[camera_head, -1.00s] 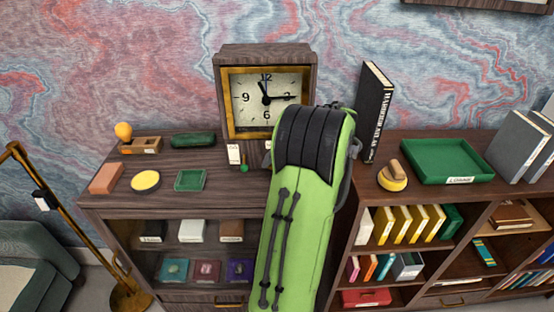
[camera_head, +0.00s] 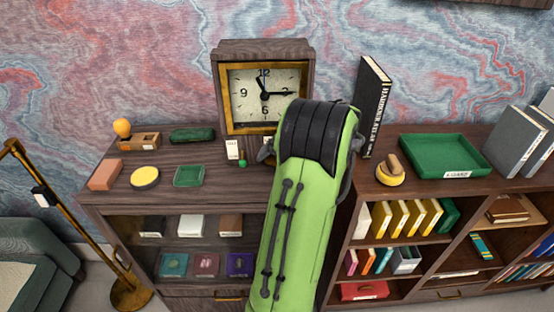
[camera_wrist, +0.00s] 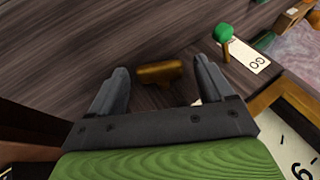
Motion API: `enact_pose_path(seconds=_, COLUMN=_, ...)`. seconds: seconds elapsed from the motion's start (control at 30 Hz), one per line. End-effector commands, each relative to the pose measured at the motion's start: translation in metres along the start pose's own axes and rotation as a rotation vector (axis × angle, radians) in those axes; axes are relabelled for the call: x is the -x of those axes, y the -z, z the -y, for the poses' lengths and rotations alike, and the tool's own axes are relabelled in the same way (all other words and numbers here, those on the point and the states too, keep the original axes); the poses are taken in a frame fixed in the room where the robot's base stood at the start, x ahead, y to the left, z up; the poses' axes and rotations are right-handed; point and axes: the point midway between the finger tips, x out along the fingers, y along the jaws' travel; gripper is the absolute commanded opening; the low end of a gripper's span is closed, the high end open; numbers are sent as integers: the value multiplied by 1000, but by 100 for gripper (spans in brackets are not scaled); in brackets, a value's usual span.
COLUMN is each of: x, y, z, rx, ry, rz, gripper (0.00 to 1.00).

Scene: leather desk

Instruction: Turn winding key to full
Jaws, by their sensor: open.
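The wooden clock (camera_head: 222,85) stands on the cabinet with a brass-framed white dial (camera_head: 262,85). A brass winding key (camera_wrist: 160,73) with a crossbar head shows in the wrist view, below the clock's dial side. My gripper (camera_wrist: 162,68) is open, with one grey finger on each side of the key. The key sits between the fingertips with a gap on both sides; I see no contact. In the head view my green arm hides the key and the gripper fingers. Part of the dial (camera_wrist: 300,150) shows at the lower right of the wrist view.
A small green knob (camera_wrist: 223,33) and a white card (camera_wrist: 245,57) are close to the right finger. A black book (camera_head: 372,105) stands right of the clock. A green tray (camera_head: 445,155) lies on the right shelf top. Small items sit on the left cabinet top.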

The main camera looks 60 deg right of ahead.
Motion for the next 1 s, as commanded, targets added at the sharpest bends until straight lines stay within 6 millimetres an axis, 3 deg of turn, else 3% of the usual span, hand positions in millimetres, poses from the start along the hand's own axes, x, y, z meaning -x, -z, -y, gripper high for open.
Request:
enact_pose_path(seconds=0.17, x=8, y=1, z=0, rx=0, ry=0, rz=-2, gripper=81)
enact_pose_path(seconds=0.6, x=127, y=2, z=1, rx=-1, ry=-3, rz=-4, gripper=81)
enact_pose_path(seconds=0.7, x=146, y=2, z=1, rx=-1, ry=-2, rz=-2, gripper=81)
enact_pose_path(seconds=0.83, x=158, y=1, z=1, rx=0, ry=-1, rz=-1, gripper=81)
enact_pose_path(seconds=1.0, x=158, y=0, z=0, rx=-1, ry=0, rz=0, gripper=81)
